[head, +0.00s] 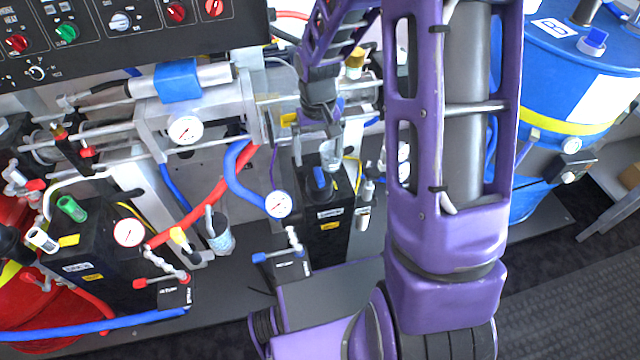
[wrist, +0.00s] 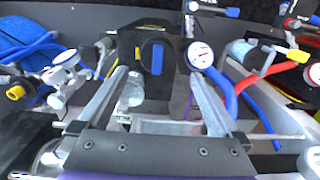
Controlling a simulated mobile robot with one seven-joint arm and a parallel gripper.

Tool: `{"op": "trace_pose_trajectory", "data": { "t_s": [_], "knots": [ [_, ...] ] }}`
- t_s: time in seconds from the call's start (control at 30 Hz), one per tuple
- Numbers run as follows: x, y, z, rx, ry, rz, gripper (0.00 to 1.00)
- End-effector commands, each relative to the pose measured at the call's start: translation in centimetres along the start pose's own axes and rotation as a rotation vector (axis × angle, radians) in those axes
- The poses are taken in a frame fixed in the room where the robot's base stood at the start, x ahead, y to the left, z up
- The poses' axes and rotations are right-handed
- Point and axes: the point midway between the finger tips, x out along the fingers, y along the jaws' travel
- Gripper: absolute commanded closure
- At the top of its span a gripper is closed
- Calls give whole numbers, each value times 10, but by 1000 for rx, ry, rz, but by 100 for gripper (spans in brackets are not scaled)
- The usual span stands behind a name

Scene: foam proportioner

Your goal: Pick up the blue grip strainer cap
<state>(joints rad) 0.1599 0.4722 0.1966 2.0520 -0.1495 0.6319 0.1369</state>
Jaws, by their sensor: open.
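The blue grip strainer cap (head: 319,180) appears to be the blue-handled cap on top of a black box (head: 325,238) below my gripper. In the wrist view the cap (wrist: 157,57) shows its blue grip in a dark round body, between and beyond my fingertips. My gripper (head: 314,125) points down above the box, and its open fingers (wrist: 157,76) hold nothing. I see no contact between the fingers and the cap. A clear cup-like part (head: 332,153) stands just beside the cap and partly overlaps the view near one finger.
A horizontal metal cylinder assembly (head: 205,110) with gauges runs behind my gripper. A blue hose (head: 240,175) and a red hose (head: 215,205) curve left of the box. A second black box (head: 95,255) with a green cap stands left. A blue drum (head: 565,90) stands right.

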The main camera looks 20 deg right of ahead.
Motion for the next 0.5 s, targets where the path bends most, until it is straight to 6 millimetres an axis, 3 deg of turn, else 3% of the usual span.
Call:
{"op": "trace_pose_trajectory", "data": {
  "t_s": [0.03,0.2,0.5],
  "knots": [
    [14,0,1,-2,-4,0,0],
    [48,0,1,-2,-3,0,0],
    [72,1,-1,0,1,1,0]
  ]
}}
